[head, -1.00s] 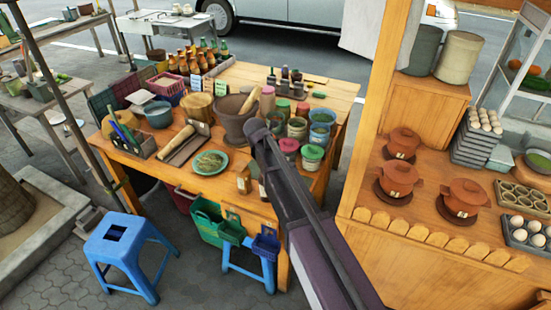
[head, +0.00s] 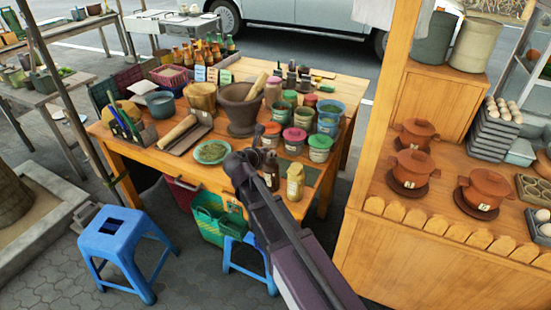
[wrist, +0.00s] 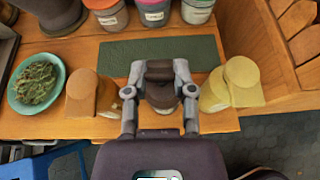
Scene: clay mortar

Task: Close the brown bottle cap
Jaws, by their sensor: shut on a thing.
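A dark brown bottle (wrist: 162,96) stands near the front edge of the wooden table, between my fingers in the wrist view. Its brown cap (wrist: 160,70) is between the fingertips. My gripper (wrist: 159,68) is shut on this cap; it also shows in the head view (head: 250,160), partly blocking the bottles. The brown bottle (head: 271,176) shows just right of my gripper there. I cannot tell whether the cap is fully seated. An orange-brown bottle (wrist: 85,95) stands to the left and a yellow bottle (wrist: 240,82) to the right, both apart from my fingers.
A teal plate of greens (wrist: 37,83) is left of the bottles. A dark green mat (wrist: 115,56) lies behind them, with several lidded jars (head: 294,137) and a mortar (head: 240,105) beyond. A wooden counter (head: 420,235) rises to the right. A blue stool (head: 115,232) stands in front.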

